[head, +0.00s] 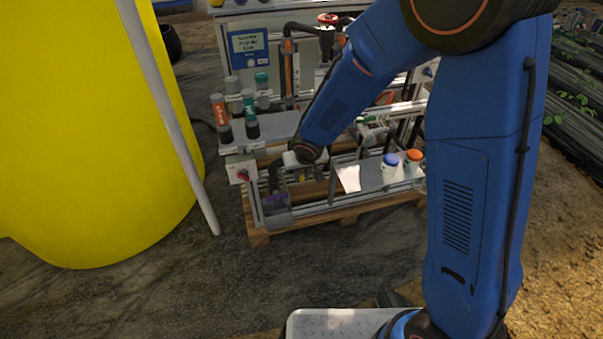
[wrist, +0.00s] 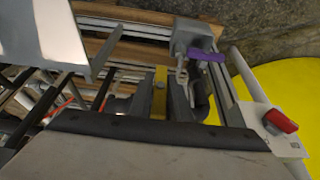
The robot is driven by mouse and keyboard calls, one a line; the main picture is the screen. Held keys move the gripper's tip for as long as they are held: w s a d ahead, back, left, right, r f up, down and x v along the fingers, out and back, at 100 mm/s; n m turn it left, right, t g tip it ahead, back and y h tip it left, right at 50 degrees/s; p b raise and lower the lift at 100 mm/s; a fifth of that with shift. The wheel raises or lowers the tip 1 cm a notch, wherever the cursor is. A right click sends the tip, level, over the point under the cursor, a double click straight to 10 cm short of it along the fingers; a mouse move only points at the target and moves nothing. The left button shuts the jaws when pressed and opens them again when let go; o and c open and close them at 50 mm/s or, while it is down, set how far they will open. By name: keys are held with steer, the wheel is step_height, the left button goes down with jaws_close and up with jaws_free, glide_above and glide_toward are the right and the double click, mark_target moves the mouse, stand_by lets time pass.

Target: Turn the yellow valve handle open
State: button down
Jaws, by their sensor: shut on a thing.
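The yellow valve handle (wrist: 160,78) shows in the wrist view as a narrow yellow strip between the dark fingers of my gripper (wrist: 158,96). My gripper is shut on it. Most of the handle is hidden by the fingers and the gripper body. In the head view my gripper (head: 318,170) reaches down at the lower front of the skid, and I cannot make out the yellow handle there.
A purple handle (wrist: 206,56) sits on a grey fitting close by; it also shows in the head view (head: 275,198). A red knob (wrist: 281,120) is on the frame's corner. A large yellow tank (head: 80,120) stands left.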

steer(key=shift+h, duration=0.6)
steer(key=shift+s+n+t+h, duration=0.1)
steer(key=shift+n+t+h, duration=0.45)
steer(key=shift+h, duration=0.75)
steer(key=t+h, duration=0.1)
steer(key=h, duration=0.1)
steer(key=n+h, duration=0.1)
steer(key=h, duration=0.1)
steer(key=shift+d+t, duration=0.1)
steer(key=shift+t, duration=0.25)
steer(key=n+t+h, duration=0.1)
steer(key=h, duration=0.2)
steer(key=shift+d+t+h, duration=0.1)
steer(key=shift+t+h, duration=0.3)
steer(key=shift+r+n+t+h, duration=0.15)
steer(key=shift+n+t+h, duration=0.5)
steer(key=shift+t+h, duration=0.8)
steer(key=shift+g+h, duration=0.25)
steer(key=shift+h, duration=0.3)
steer(key=c, duration=1.7)
jaws_free()
